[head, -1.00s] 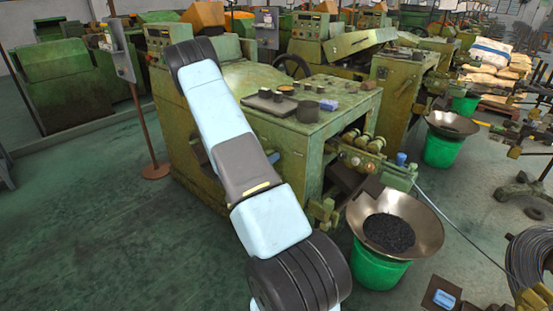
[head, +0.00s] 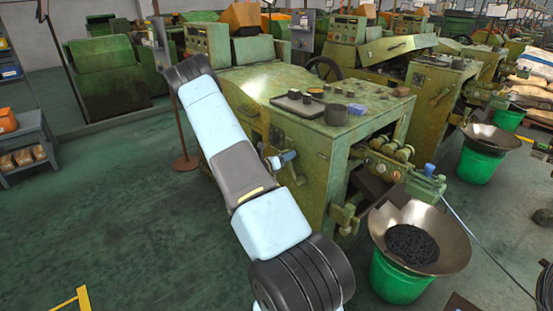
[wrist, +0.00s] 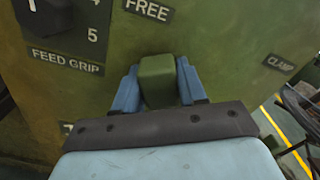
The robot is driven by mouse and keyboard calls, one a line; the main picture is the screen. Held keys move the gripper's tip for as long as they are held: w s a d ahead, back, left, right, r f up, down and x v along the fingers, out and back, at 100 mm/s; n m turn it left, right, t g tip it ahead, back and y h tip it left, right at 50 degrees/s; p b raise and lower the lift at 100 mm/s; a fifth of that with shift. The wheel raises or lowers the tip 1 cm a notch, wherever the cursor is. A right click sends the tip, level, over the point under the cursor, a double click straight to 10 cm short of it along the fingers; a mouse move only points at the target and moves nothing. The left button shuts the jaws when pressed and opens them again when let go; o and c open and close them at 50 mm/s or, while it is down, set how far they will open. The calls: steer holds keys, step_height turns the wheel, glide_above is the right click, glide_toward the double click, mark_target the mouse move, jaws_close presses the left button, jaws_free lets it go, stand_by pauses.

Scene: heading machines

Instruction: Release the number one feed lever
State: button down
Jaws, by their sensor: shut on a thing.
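The feed lever's green block-shaped handle (wrist: 157,82) is in the middle of the wrist view, against the machine's green panel. My gripper (wrist: 157,74) has its two blue fingers on either side of the handle and is shut on it. The word FREE (wrist: 148,10) is on the panel just above the handle. The word CLAMP (wrist: 279,63) is farther off to the right. A FEED GRIP label (wrist: 66,61) is at left. The lever's pivot is hidden. In the head view, my gripper (head: 286,158) is small at the machine's side, and the handle cannot be made out.
The green heading machine (head: 318,165) stands right beside my arm. A metal funnel (head: 450,235) over a green bucket (head: 398,285) is at its front right. A thin post on a rusty base (head: 186,162) stands at left. The floor at left is mostly clear.

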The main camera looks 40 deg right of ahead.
steer(key=shift+f, duration=0.1)
steer(key=shift+w, duration=0.15)
steer(key=c, duration=0.7)
jaws_free()
steer(key=a, duration=1.3)
steer(key=shift+a, duration=0.4)
